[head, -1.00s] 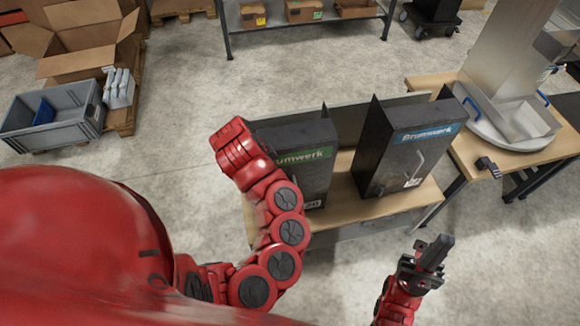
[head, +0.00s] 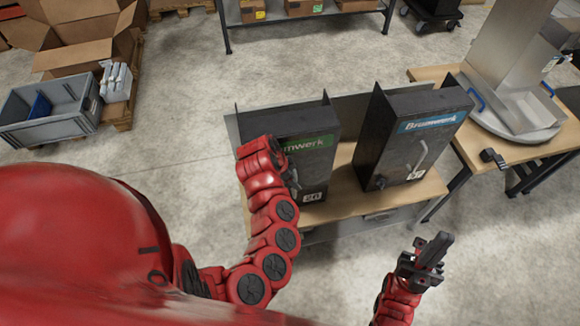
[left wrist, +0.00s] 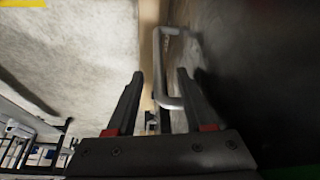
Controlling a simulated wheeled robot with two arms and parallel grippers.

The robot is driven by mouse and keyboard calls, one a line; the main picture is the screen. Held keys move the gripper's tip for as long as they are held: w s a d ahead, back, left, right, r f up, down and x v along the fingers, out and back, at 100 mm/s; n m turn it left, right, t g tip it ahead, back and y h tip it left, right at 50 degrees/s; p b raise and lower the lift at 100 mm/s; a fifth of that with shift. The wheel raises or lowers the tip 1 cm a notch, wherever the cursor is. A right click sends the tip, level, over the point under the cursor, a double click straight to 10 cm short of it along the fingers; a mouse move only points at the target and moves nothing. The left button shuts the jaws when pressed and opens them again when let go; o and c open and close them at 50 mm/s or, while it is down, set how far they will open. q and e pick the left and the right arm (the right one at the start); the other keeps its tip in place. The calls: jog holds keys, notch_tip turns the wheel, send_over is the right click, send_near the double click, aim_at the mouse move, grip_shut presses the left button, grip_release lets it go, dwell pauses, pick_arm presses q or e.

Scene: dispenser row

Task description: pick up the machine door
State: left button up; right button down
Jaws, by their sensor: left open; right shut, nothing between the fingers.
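The left black dispenser has a front door (head: 318,172) with a green label strip and a number tag. My left forearm and wrist cover part of it. Its bent grey handle (left wrist: 158,65) shows in the left wrist view beside a dark panel. My left gripper (left wrist: 160,77) is open, with the handle's lower end between its fingers but not clamped. The right black dispenser has a front door (head: 408,150) with a blue label strip and a grey handle (head: 420,158). My right gripper (head: 437,248) is shut and empty, in front of the bench and apart from both dispensers.
Both dispensers stand on a wooden-topped bench (head: 345,200). A second table (head: 475,160) at right bears a metal hopper and round tray (head: 535,132). A grey crate (head: 75,125) and cardboard boxes are at the left. A shelf stands behind, with open floor between.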

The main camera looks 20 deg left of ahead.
pick_arm(q)
jog(key=shift+x, duration=1.3)
jog(key=shift+s, duration=0.1)
grip_shut()
jog(key=shift+r, duration=0.1)
